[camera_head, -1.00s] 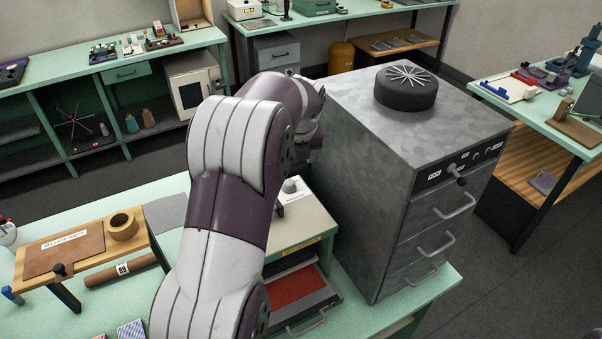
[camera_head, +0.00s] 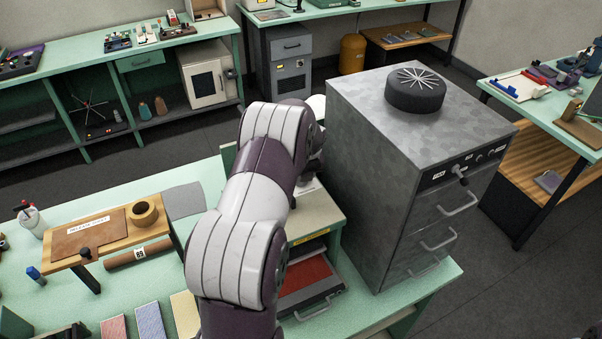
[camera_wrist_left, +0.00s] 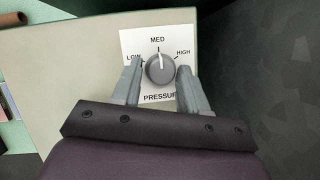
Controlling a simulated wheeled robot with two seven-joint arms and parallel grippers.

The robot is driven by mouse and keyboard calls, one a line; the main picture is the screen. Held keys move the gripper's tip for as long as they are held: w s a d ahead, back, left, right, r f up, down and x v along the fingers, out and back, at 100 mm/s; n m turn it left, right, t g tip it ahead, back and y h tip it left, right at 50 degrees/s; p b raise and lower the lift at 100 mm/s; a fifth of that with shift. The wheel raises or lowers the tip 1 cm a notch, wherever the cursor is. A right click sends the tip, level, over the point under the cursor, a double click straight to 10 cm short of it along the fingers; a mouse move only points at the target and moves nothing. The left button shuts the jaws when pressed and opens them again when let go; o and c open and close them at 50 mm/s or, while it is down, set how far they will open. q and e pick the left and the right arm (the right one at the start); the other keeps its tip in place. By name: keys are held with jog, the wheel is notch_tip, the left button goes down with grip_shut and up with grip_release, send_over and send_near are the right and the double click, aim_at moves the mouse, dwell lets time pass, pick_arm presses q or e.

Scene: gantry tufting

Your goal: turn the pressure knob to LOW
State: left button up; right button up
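The grey pressure knob (camera_wrist_left: 160,68) sits on a white label plate (camera_wrist_left: 182,38) marked LOW, MED and HIGH in the left wrist view. Its white pointer line points up at MED. My left gripper (camera_wrist_left: 159,72) has one finger on each side of the knob, on the LOW side and the HIGH side. The fingers are apart, with a narrow gap to the knob; contact cannot be made out. In the head view my left arm hides the knob and most of the gripper, above the pale box (camera_head: 322,212). My right gripper is not in view.
A tall grey drawer cabinet (camera_head: 385,185) with a black round top piece (camera_head: 415,90) stands close on the right. Below the box is an open drawer with a red inside (camera_head: 303,276). A wooden stand (camera_head: 117,236) and a brown roll (camera_head: 138,254) lie to the left.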

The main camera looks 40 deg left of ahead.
pick_arm(q)
jog(key=shift+w, duration=0.1)
jog(key=c, duration=0.5)
jog(key=shift+c, duration=0.2)
